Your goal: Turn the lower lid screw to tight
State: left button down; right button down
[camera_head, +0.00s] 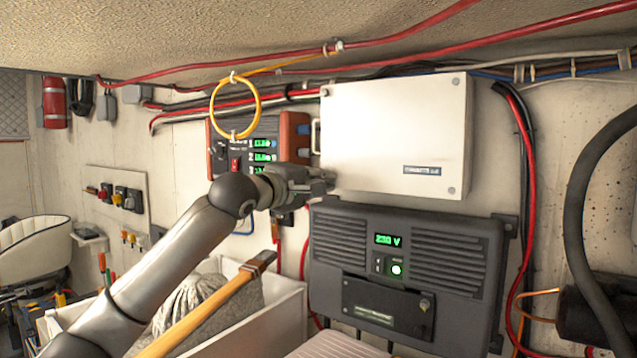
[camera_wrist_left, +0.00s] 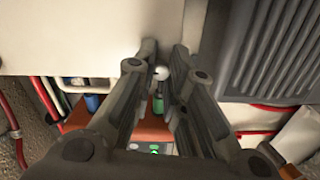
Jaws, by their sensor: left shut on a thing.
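The white box lid (camera_head: 396,135) is on the wall at upper centre; it also fills the upper left of the left wrist view (camera_wrist_left: 70,35). My left gripper (camera_head: 328,183) is at the lid's lower left corner. In the wrist view its two fingers (camera_wrist_left: 163,72) are closed around a small pale round screw head (camera_wrist_left: 160,73), the lower lid screw. In the head view my fingers hide this screw. How far it is turned cannot be told. Other lid screws show at the upper left, upper right and lower right corners. My right gripper is out of view.
A dark ribbed power unit (camera_head: 400,220) reading 230 V sits close below the lid. An orange-sided panel with green displays (camera_head: 293,135) is just left of it. A yellow loop (camera_head: 258,110) hangs above my arm. A white bin (camera_head: 292,312) with a hammer stands below.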

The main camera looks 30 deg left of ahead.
pick_arm(q)
jog(key=shift+d+f+m, duration=0.1)
jog(key=shift+f+m, duration=0.1)
jog(key=shift+m, duration=0.5)
jog(key=c, duration=1.4)
grip_release()
jog(key=shift+r, duration=0.1)
jog(key=shift+s, duration=0.1)
jog(key=s, duration=0.4)
jog(key=s+a, duration=0.1)
jog(key=s, duration=0.6)
jog(key=shift+s+a, duration=0.3)
jog(key=shift+s, duration=0.05)
